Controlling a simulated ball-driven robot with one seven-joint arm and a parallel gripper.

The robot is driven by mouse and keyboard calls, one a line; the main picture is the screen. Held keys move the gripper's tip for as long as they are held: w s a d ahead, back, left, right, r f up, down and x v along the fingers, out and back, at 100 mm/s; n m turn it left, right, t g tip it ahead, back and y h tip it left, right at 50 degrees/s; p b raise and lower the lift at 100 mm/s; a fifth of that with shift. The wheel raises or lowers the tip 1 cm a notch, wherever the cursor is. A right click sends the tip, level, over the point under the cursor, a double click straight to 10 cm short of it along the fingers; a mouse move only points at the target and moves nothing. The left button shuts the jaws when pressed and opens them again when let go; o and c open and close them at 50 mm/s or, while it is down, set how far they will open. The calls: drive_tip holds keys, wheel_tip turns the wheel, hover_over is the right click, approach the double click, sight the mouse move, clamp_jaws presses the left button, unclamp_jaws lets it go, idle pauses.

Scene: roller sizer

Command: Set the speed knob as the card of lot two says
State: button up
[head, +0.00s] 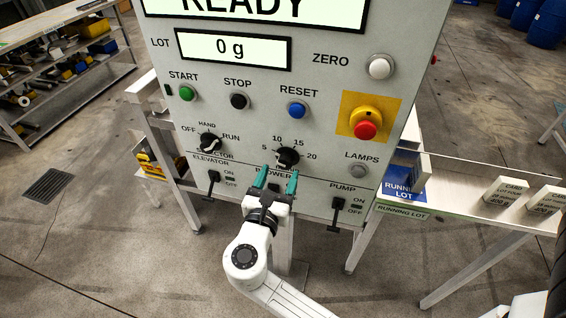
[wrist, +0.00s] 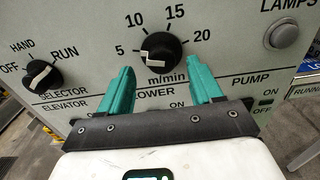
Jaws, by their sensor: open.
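The black speed knob (head: 288,157) is on the control panel's lower middle, with 5, 10, 15 and 20 around it. In the wrist view the knob (wrist: 160,50) shows above "m/min", with a pale mark on its lower side; I cannot tell which number it points to. My gripper (head: 277,177) has teal fingers, open and empty, just below the knob. In the wrist view my gripper's fingers (wrist: 159,72) stand either side of the knob's lower part, apart from it. White cards (head: 503,190) stand on the right-hand rail; their small print is not clearly readable, and I cannot identify lot two's card.
The panel's display (head: 232,47) reads 0 g beside "LOT". A selector knob (head: 210,142) is left of the speed knob. Elevator (head: 213,180) and pump (head: 338,208) switches flank my gripper. A blue running-lot plate (head: 400,188) is at the right.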

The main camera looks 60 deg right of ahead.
sight(284, 165)
drive_tip(key=shift+x, duration=2.1)
drive_tip(key=c, duration=1.1)
